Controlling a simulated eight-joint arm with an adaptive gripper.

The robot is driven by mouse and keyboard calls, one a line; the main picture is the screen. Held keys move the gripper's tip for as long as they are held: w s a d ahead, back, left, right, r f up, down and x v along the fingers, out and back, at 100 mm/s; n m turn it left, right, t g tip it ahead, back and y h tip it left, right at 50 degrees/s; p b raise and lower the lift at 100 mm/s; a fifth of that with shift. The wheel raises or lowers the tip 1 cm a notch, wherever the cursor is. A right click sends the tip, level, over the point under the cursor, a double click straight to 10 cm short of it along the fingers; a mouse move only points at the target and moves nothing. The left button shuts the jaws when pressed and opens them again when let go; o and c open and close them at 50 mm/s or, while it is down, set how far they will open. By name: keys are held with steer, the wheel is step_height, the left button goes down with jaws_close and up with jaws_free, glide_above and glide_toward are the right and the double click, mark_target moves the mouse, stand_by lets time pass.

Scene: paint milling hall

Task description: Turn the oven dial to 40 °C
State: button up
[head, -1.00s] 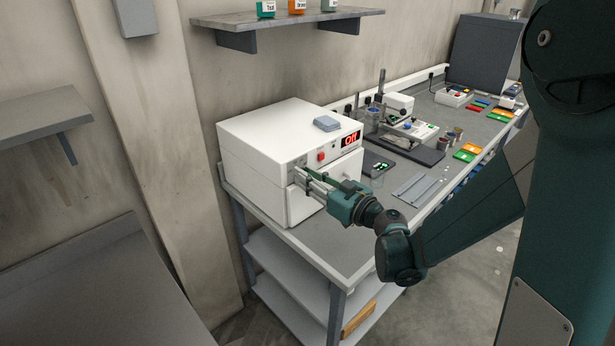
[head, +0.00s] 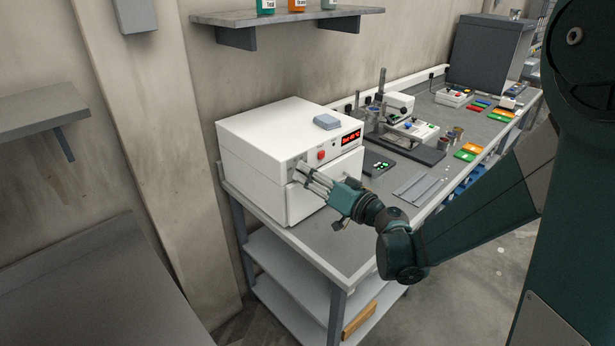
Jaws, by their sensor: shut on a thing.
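The white oven (head: 250,135) stands on the near left end of the grey bench. Its red display (head: 350,138) at the front right shows a small line of text that looks like "Set" with a temperature; the number is too small to read for sure. My gripper (head: 300,172) is at the left part of the oven's control panel, with its fingers shut on the dial. The fingers hide most of the dial. A red switch (head: 321,155) sits on the panel just right of my fingertips. The oven door (head: 328,188) below is shut.
A grey-blue block (head: 327,122) lies on the oven top. Right of the oven, the bench holds a dark device (head: 378,165), metal strips (head: 418,187) and a stand with instruments (head: 400,125). A wall shelf (head: 290,17) with paint containers hangs above.

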steer(key=m+b, duration=0.1)
steer(key=m, duration=0.4)
steer(key=shift+m, duration=0.3)
stand_by(0.4)
steer(key=o, duration=0.9)
steer(key=shift+c, duration=0.2)
steer(key=shift+n, duration=0.4)
